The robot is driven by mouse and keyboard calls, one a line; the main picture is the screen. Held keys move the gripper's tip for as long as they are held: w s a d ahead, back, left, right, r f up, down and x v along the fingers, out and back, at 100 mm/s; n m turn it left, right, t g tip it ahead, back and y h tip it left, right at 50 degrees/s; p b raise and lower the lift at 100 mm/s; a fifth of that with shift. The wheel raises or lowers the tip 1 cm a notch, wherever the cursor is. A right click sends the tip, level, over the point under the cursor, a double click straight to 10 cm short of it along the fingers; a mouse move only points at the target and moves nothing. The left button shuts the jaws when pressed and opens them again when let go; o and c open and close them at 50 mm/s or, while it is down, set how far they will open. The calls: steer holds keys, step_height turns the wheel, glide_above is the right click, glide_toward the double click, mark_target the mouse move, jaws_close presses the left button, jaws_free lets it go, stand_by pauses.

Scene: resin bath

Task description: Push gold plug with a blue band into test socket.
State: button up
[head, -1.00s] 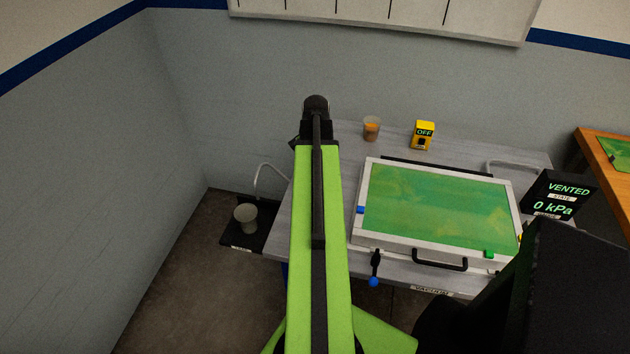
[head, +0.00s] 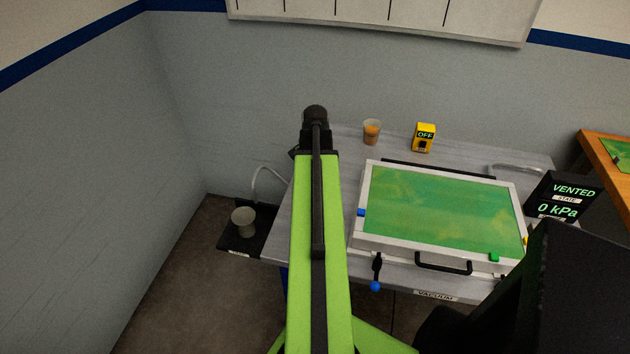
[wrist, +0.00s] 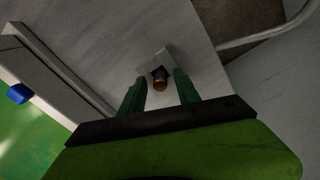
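In the wrist view, my gripper (wrist: 160,92) has its two green fingers apart. Between and just beyond the fingertips is a small dark piece with a gold-orange end (wrist: 160,85), probably the plug. A gap shows on each side of it. In the head view, my own arm hides the fingers, the plug and the block.
A framed green panel (head: 445,215) with blue and green clips lies right of my arm. A cup of orange stuff (head: 371,131) and a yellow OFF box (head: 423,138) stand behind it. A display (head: 563,198) reads VENTED, 0 kPa. A grey pot (head: 243,221) stands on a low shelf at left.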

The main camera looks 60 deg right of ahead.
step_height(320, 180, up, 12)
steer(key=p, duration=1.2)
steer(key=shift+r, duration=0.2)
steer(key=w+a+n, duration=0.9)
steer(key=w+a, duration=0.8)
steer(key=a, duration=0.5)
steer(key=w+a+n, duration=0.2)
steer(key=a+n, duration=0.3)
steer(key=a, duration=0.9)
steer(key=w+a+n, duration=0.2)
steer(key=a+n, duration=0.3)
steer(key=a, duration=0.9)
steer(key=shift+w+a, duration=0.15)
steer(key=shift+w, duration=0.25)
